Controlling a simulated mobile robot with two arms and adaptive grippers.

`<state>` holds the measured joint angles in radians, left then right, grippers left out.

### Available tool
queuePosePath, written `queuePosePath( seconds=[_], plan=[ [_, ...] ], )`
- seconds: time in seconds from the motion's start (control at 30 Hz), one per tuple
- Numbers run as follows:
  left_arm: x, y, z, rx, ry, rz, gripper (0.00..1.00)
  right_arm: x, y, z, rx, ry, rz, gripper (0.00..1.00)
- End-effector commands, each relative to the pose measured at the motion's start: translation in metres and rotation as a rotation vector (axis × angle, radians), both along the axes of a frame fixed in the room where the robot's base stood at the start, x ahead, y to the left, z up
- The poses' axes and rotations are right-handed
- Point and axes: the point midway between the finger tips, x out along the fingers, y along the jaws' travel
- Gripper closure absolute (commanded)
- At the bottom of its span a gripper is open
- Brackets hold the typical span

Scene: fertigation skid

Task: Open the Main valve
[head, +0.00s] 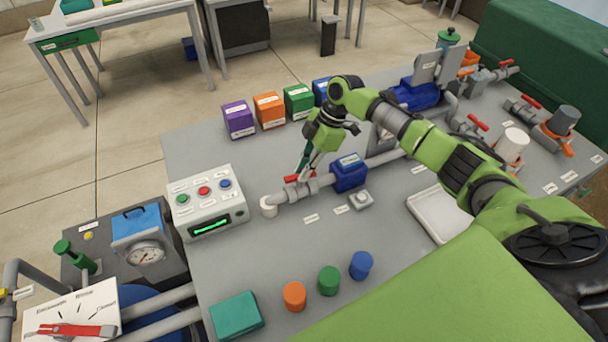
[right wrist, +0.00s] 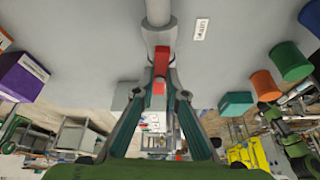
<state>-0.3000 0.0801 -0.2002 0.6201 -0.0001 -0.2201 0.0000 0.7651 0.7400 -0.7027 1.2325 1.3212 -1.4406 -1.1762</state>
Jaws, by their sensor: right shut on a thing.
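A valve with a red handle (head: 293,179) sits on the grey pipe (head: 325,181) near the middle of the bench. In the right wrist view the red handle (right wrist: 162,60) shows at the tips of the right gripper (right wrist: 160,85), over the grey pipe (right wrist: 158,12). The fingers partly hide the handle, and I cannot tell its exact angle to the pipe.
A control box (head: 208,203) with coloured buttons stands left of the valve. A blue flow unit (head: 348,173) is on the pipe at right. Coloured boxes (head: 270,110) stand behind. Orange (head: 294,296), green and blue caps stand in front. A white tray (head: 440,214) lies right.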

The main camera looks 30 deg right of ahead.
Motion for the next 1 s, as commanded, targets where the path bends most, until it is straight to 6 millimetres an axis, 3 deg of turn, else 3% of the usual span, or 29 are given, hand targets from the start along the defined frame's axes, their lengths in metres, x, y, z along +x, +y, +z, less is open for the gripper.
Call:
queuePosePath(
  seconds=[0.3, 0.83, 0.9, 1.0],
  plan=[
    [0.000, 0.000, -0.016, 0.000, 0.000, 0.000, 1.00, 0.003, 0.000, 0.000, 0.002, -0.003, 0.131, 1.00],
    [0.000, 0.000, -0.017, 0.000, 0.000, 0.000, 1.00, 0.002, 0.000, 0.001, -0.001, -0.004, 0.161, 1.00],
    [0.000, 0.000, -0.017, 0.000, 0.000, 0.000, 1.00, 0.002, 0.000, 0.001, 0.000, -0.003, 0.160, 0.74],
    [0.000, 0.000, -0.017, 0.000, 0.000, 0.000, 1.00, 0.002, 0.000, 0.001, 0.000, -0.002, 0.159, 0.71]
  ],
)
